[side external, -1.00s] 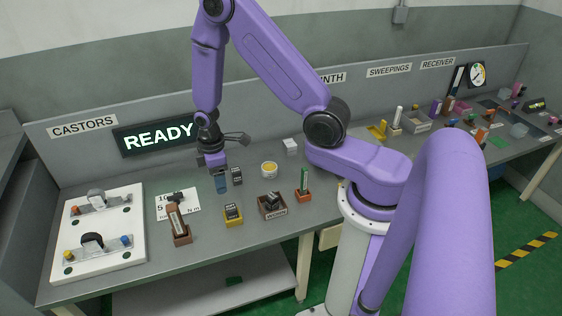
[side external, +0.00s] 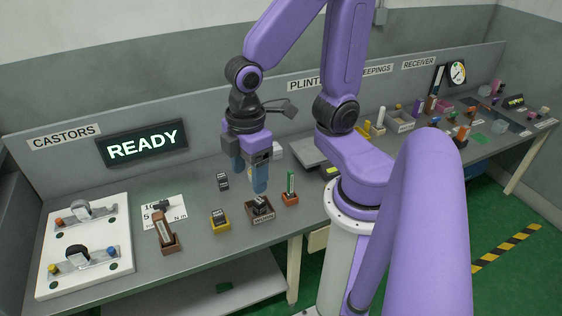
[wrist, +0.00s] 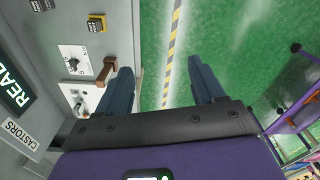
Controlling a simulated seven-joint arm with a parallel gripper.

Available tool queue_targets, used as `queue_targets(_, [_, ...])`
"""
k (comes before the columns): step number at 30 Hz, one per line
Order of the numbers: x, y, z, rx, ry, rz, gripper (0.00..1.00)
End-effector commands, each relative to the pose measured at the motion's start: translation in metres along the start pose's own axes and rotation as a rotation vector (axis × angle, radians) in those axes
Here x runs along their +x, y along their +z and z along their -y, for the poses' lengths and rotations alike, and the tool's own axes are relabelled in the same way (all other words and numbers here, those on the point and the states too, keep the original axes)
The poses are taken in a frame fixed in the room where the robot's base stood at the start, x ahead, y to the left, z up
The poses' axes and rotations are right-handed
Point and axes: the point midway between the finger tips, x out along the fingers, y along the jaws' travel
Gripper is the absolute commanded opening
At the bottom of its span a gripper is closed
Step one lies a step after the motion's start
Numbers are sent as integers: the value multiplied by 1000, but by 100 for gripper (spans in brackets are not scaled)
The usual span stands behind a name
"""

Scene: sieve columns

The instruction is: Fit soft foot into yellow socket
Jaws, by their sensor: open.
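My gripper (side external: 248,180) is open and empty, above the bench near a brown tray (side external: 262,216) holding a dark block (side external: 260,203). In the wrist view the open fingers (wrist: 164,80) have nothing between them. A yellow tray (side external: 221,228) holds a dark labelled block (side external: 218,215); it also shows in the wrist view (wrist: 97,23). Another dark block (side external: 223,181) stands on the bench behind it. I cannot tell which block is the soft foot.
A brown upright holder (side external: 166,238) and a white card (side external: 164,215) with a black tool lie between board and trays. The READY display (side external: 142,143) is behind.

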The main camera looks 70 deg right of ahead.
Motion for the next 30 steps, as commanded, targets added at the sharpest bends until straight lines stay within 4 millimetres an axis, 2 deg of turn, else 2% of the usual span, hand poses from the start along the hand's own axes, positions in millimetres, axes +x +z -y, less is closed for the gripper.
queue_targets(3, [-13,20,23,-28,-4,-7,68])
queue_targets(9, [-24,42,42,-50,-9,-6,68])
queue_targets(22, [-25,45,45,-54,-10,-4,68])
queue_targets(23, [-25,45,45,-54,-10,-4,74])
queue_targets(25, [-25,45,44,-46,-10,-4,97])
queue_targets(26, [-24,44,43,-37,-10,-4,100])
queue_targets(30, [-20,38,29,75,-8,0,100])
